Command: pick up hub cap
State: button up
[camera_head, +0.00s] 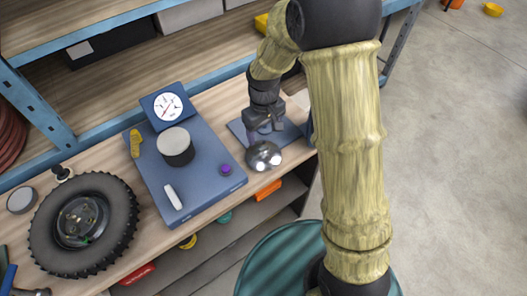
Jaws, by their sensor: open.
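A shiny, dark metallic dome that looks like the hub cap (263,156) sits near the front edge of the wooden shelf, at the near edge of a flat blue pad (291,133). My gripper (264,127) is just behind and above the hub cap in the picture, over the blue pad. Its fingers are open, with nothing visible between them. They are small and dark, so I cannot tell whether they touch the dome. My arm comes in from the right and hides part of the shelf behind it.
Left of the hub cap stands a blue scale (215,178) with a dial, carrying a dark cylinder (175,146), a white piece (173,197) and a purple knob (226,170). A black tyre (84,225) lies farther left. Blue shelf posts frame the bench. A teal drum (275,262) stands in front.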

aim_at(263, 148)
jog(key=shift+f+p, duration=0.35)
jog(key=shift+f, duration=1.6)
jog(key=shift+w+f+p, duration=0.15)
jog(key=shift+f+p, duration=1.2)
jog(key=shift+f, duration=1.25)
jog(key=c, duration=1.4)
